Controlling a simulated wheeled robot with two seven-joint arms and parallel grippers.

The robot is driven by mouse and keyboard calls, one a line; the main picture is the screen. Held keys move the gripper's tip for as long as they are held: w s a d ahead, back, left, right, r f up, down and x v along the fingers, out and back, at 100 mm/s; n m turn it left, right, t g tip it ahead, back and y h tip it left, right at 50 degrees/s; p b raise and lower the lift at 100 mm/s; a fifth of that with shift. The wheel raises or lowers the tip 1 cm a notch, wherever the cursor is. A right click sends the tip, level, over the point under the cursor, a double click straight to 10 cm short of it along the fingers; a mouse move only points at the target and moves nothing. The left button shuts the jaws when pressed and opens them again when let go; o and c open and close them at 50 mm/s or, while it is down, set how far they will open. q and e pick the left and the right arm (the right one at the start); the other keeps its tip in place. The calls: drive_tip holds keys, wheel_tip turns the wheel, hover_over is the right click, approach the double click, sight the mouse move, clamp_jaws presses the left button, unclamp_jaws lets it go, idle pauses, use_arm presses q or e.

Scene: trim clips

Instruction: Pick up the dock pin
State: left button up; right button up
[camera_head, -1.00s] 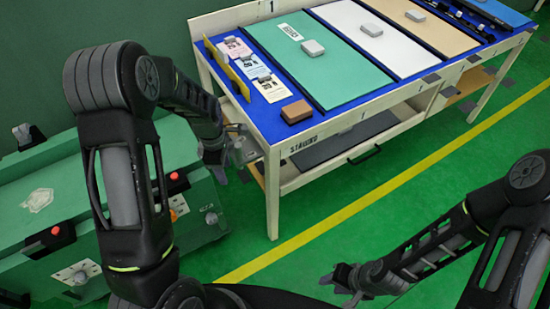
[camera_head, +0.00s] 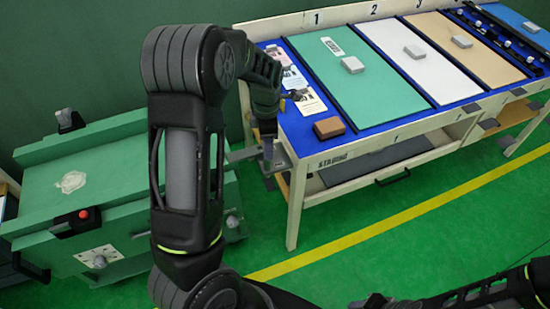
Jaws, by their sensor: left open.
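I cannot make out the dock pin for certain. A grey bracket (camera_head: 283,160) sticks out at the near left corner of the workbench. My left gripper (camera_head: 268,152) points down right at this bracket, with its jaws open. It is small and dark here, and I cannot tell whether it touches anything. My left forearm hides part of the bench's left end. My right gripper (camera_head: 374,301) is low at the bottom edge, partly cut off, away from the bench.
The workbench (camera_head: 385,140) has a blue top with green, white and tan panels, grey blocks and a brown block (camera_head: 329,128). A green cart (camera_head: 115,180) with a red button (camera_head: 83,214) stands at left. Green floor with a yellow line (camera_head: 430,188) is free in front.

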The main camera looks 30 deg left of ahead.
sight(268, 167)
use_arm(q)
drive_tip(key=shift+w, duration=0.15)
drive_tip(key=shift+f, duration=1.3)
drive_tip(key=shift+a+f+p, duration=0.15)
drive_tip(key=shift+f+p, duration=0.5)
drive_tip(key=shift+f, duration=1.95)
clamp_jaws()
